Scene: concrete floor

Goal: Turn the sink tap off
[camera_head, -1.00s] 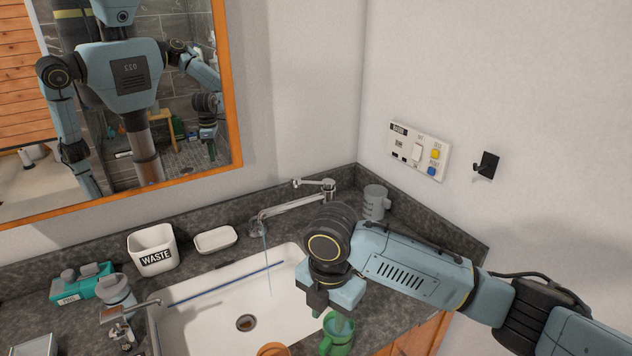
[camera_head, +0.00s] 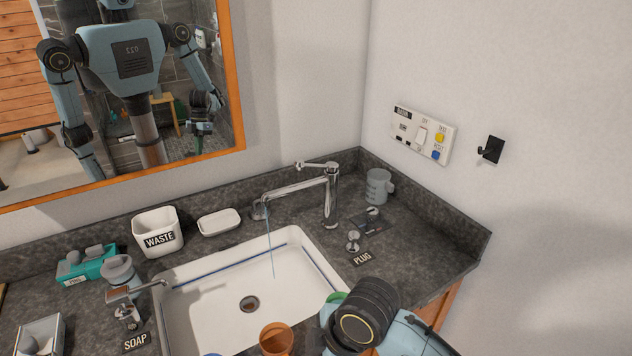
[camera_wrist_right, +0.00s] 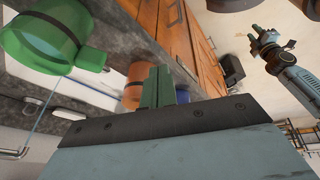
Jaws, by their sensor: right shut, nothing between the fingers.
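The chrome sink tap (camera_head: 331,196) stands at the back right of the white basin (camera_head: 203,325), its spout reaching left and its lever (camera_head: 316,165) on top. A thin stream of water (camera_head: 271,250) runs from the spout into the basin. In the right wrist view, my right gripper (camera_wrist_right: 157,82) is shut and empty, with green fingers close together. In the head view the right arm is at the bottom right, in front of the basin and well away from the tap; its fingers are hidden there.
A green mug (camera_wrist_right: 45,40) stands near my right gripper, mostly hidden in the head view. An orange cup (camera_head: 277,339) is at the basin's front. The plug knob (camera_head: 353,240) and a grey mug (camera_head: 378,187) stand right of the tap. A soap dispenser (camera_head: 122,280) is left.

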